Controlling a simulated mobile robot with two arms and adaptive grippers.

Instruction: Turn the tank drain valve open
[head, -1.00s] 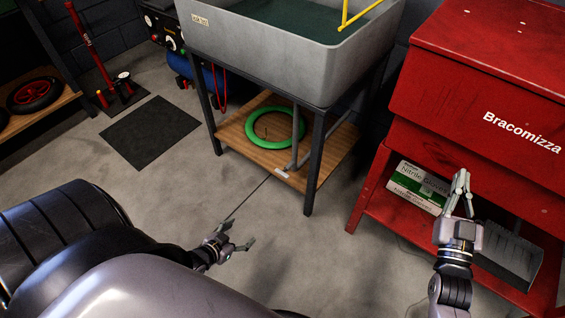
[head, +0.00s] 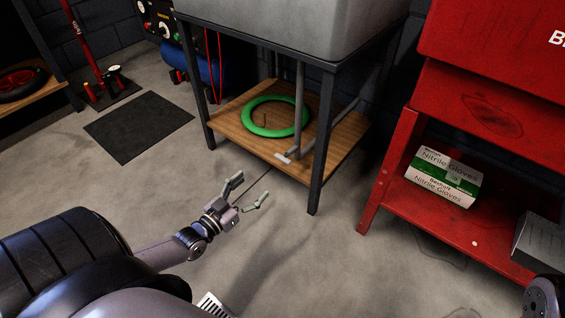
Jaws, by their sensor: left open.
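The grey tank (head: 270,28) stands on a dark metal frame, with only its lower part in view. A grey drain pipe (head: 299,105) comes down under it to a bend above the wooden shelf. A small pale piece (head: 283,158), perhaps the valve handle, shows at the pipe's low end near the shelf's front edge; its setting cannot be told. My left gripper (head: 250,190) is open and empty, in front of the frame and to the lower left of that piece, apart from it. Of my right arm only a dark part shows at the lower right corner; its gripper is out of view.
A green ring (head: 275,117) lies on the wooden shelf (head: 235,125). The frame's front leg (head: 321,150) stands right of the pipe. A red cabinet (head: 400,175) at right holds a glove box (head: 441,177). A dark mat (head: 138,126) lies at left. The floor in front is clear.

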